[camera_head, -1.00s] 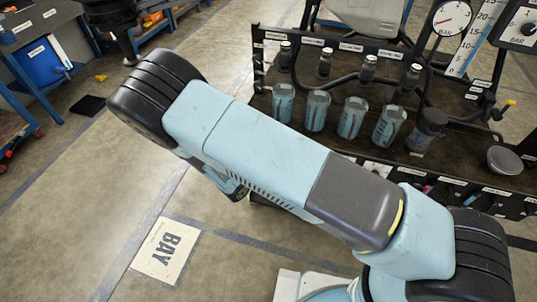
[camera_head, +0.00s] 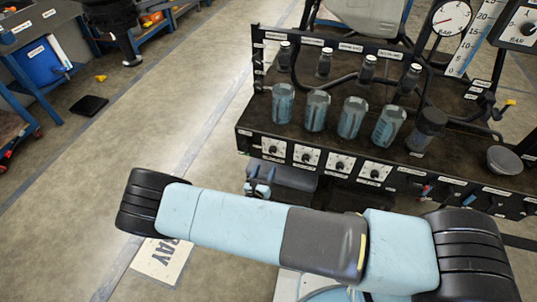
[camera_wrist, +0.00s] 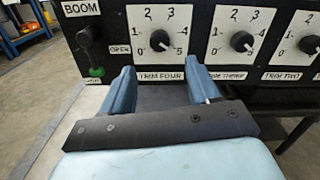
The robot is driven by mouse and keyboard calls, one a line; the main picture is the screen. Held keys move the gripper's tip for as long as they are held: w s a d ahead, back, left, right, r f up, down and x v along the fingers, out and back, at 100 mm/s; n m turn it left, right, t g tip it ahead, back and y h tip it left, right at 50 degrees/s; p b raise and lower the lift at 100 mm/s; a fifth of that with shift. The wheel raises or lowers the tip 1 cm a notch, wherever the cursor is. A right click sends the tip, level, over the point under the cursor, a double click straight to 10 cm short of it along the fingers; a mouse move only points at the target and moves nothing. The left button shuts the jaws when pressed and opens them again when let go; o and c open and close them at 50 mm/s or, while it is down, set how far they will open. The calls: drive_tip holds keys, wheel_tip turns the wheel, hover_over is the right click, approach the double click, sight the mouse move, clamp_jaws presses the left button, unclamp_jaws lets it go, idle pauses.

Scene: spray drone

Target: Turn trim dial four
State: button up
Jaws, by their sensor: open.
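Trim dial four (camera_wrist: 160,40) is a black round knob on a white plate numbered 0 to 5, with the label TRIM FOUR below it in the wrist view. In the head view it is the leftmost dial (camera_head: 273,148) of the row on the bench front. I cannot tell its exact setting. My gripper (camera_wrist: 160,72) is open and empty, with its two blue fingers pointing at the panel on either side of and below the knob. The knob appears apart from the fingers. In the head view my gripper (camera_head: 260,188) shows small, just below the dial.
Trim three (camera_wrist: 242,40) is right of the dial, with trim two (camera_wrist: 310,44) beyond. A BOOM lever (camera_wrist: 86,40) with a green tip is close on the left. Several clear cups (camera_head: 317,110) stand on the bench above.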

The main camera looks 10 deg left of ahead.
sight(272, 153)
drive_tip(key=w, duration=0.9)
drive_tip(key=shift+w+d, duration=0.1)
drive_tip(key=shift+d, duration=0.25)
